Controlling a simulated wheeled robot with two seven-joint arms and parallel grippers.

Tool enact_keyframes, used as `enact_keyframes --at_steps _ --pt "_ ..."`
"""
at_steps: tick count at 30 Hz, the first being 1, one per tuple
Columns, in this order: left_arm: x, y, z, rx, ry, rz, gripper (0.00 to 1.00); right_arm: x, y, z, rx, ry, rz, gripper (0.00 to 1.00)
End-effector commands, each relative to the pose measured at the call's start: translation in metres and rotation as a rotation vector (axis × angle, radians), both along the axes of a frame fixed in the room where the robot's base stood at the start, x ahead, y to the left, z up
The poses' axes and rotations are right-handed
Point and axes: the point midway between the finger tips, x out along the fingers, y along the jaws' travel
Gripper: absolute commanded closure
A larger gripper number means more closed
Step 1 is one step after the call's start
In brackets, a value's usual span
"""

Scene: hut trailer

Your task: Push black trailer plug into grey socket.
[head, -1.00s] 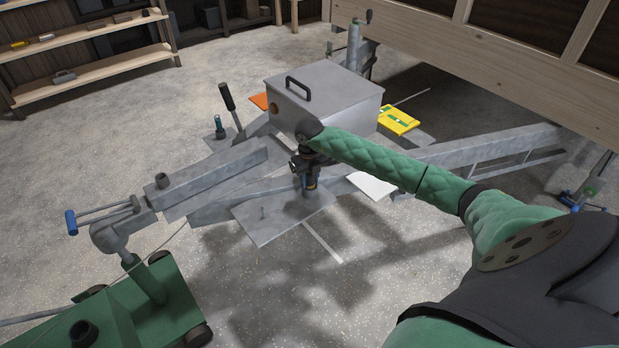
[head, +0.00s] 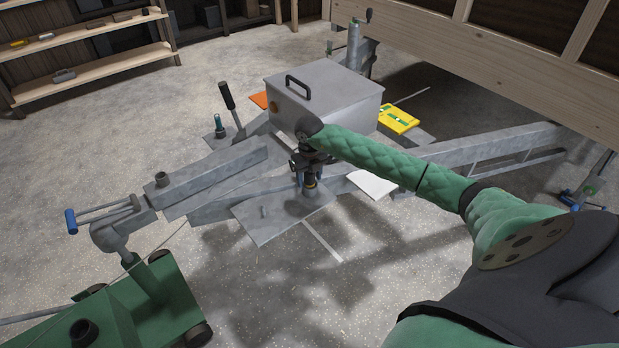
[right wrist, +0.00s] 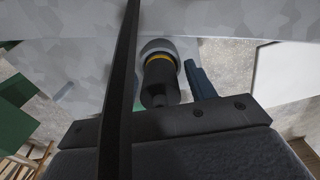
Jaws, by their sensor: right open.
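The black trailer plug (right wrist: 160,88) with a yellow band shows in the right wrist view, its far end at the grey socket (right wrist: 158,46). The yellow band lies close to the socket's rim; I cannot tell how deep the plug sits. In the head view the plug (head: 310,184) is small and upright, below my right gripper (head: 308,172), over a grey plate of the trailer drawbar. My right gripper is open, its fingers on either side of the plug in the wrist view, with a gap visible on the right. My left gripper is not in view.
A grey metal box (head: 335,105) with a black handle stands right behind my right gripper. The flat drawbar plate (head: 275,222) lies below. A yellow piece (head: 398,119) and a white sheet (head: 371,185) are to the right. A green wheeled base (head: 150,300) is at the lower left.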

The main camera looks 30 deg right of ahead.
Motion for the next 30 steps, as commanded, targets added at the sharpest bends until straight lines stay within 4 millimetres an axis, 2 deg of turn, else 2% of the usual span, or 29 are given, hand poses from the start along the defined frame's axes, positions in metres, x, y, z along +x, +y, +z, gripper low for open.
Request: enact_keyframes --at_steps 3,6,12,18,24,30 --pt "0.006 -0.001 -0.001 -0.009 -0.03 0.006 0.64 0.001 -0.001 0.019 -0.002 -0.006 0.0 0.45" --pt "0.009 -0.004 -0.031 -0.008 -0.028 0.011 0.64 0.002 -0.002 0.039 -0.002 -0.007 0.001 0.45" --pt "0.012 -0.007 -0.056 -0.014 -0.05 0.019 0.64 0.001 -0.001 0.077 -0.001 -0.005 0.0 0.45" --pt "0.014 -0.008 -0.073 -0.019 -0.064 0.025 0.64 0.001 -0.001 0.105 -0.001 -0.004 0.0 0.45" --pt "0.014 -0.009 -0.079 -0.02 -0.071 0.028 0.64 0.001 -0.001 0.116 0.0 -0.002 0.0 0.45" --pt "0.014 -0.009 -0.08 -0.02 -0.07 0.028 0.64 0.0 0.003 0.115 0.009 -0.002 0.004 0.45"
